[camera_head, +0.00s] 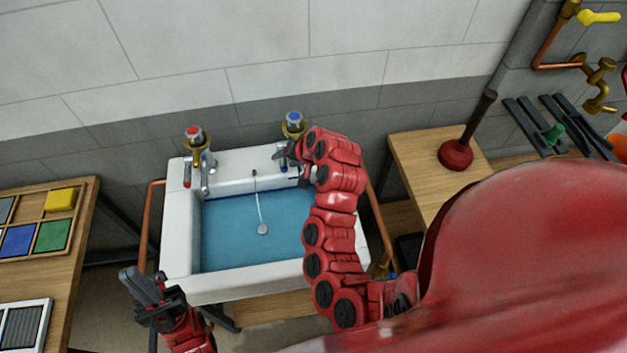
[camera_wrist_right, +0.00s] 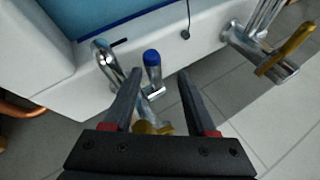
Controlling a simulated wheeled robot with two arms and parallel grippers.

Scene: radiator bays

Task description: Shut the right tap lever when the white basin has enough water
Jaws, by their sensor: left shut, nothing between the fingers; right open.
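The white basin (camera_head: 182,240) holds blue water (camera_head: 240,225) that covers its floor below the rim. The right tap (camera_head: 293,124) has a blue cap and stands at the basin's back right corner. My right gripper (camera_head: 288,163) is open at this tap. In the right wrist view its fingers (camera_wrist_right: 160,85) are spread with the blue-tipped lever (camera_wrist_right: 152,66) between or just beyond their tips; I cannot tell if they touch it. The tap's spout (camera_wrist_right: 105,62) is beside the lever. My left gripper (camera_head: 130,278) is shut and empty, off the basin's front left corner.
The left tap (camera_head: 197,150) has a red cap. A plug (camera_head: 262,229) on a chain shows in the basin. A bench with a plunger (camera_head: 456,153) stands at right. A bench with a tray of coloured blocks (camera_head: 60,200) is at left. A tiled wall is behind.

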